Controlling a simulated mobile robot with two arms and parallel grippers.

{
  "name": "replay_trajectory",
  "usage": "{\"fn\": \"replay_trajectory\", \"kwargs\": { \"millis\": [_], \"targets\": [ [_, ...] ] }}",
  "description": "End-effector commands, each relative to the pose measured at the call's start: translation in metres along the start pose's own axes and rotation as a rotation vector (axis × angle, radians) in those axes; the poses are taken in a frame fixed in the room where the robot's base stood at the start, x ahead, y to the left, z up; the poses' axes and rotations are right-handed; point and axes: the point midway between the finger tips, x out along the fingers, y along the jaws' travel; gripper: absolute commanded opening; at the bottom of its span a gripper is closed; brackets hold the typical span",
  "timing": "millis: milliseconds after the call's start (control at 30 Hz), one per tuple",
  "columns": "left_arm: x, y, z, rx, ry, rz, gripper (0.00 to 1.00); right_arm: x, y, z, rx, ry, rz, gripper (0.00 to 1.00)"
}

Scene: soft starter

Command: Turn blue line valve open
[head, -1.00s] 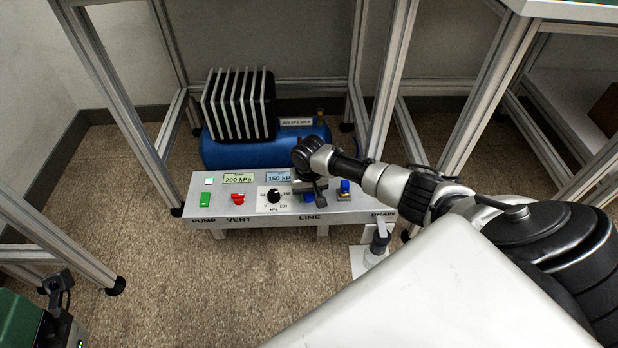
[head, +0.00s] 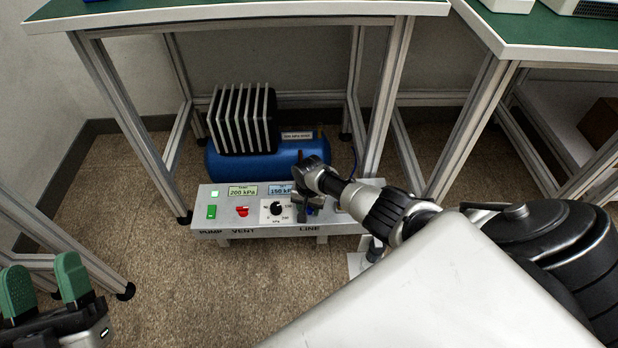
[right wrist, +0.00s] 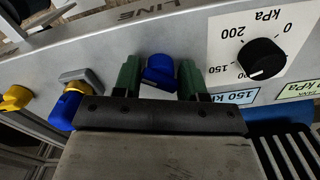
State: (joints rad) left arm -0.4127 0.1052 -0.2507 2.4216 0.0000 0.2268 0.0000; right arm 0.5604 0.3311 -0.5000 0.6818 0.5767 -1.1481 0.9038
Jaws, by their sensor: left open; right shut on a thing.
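The blue line valve knob (right wrist: 160,72) shows in the right wrist view between the two green fingers of my right gripper (right wrist: 159,80), which is shut on it. In the head view my right gripper (head: 308,208) is at the panel above the LINE label, and it mostly hides the blue knob (head: 316,210). The knob's turned position is hard to read. My left gripper (head: 45,284) is open and empty at the lower left, its two green fingers apart, well away from the panel.
The grey control panel (head: 225,220) carries a green switch (head: 211,212), a red vent knob (head: 242,212) and a black dial (head: 277,208). Displays read 200 kPa and 150 kPa. A blue-and-yellow valve (right wrist: 66,108) sits beside the line valve. A blue tank (head: 235,165) stands behind, among the bench legs.

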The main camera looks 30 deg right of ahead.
Motion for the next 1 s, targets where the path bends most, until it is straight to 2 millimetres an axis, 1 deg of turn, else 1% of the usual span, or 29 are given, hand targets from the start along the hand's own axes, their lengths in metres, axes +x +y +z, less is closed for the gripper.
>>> {"fn": "replay_trajectory", "kwargs": {
  "millis": [33, 167, 300, 400, 700, 1000],
  "targets": [
    [0.002, -0.001, 0.005, 0.003, -0.06, -0.003, 0.55, -0.003, 0.0, 0.0, 0.035, -0.001, 0.0, 0.18],
    [-0.001, -0.004, 0.025, 0.009, -0.228, -0.01, 0.55, -0.003, -0.001, 0.0, 0.143, -0.001, -0.001, 0.18],
    [-0.009, -0.008, 0.044, 0.015, -0.394, -0.019, 0.55, -0.003, 0.0, 0.0, 0.276, -0.001, 0.0, 0.18],
    [-0.015, -0.01, 0.054, 0.018, -0.487, -0.024, 0.55, -0.002, 0.0, 0.0, 0.372, -0.001, 0.0, 0.18],
    [-0.03, -0.014, 0.071, 0.022, -0.665, -0.034, 0.55, -0.001, 0.0, 0.0, 0.631, 0.0, 0.0, 0.18],
    [-0.038, -0.016, 0.078, 0.023, -0.741, -0.039, 0.55, -0.001, 0.001, -0.001, 0.804, 0.002, 0.0, 0.18]
  ]
}}
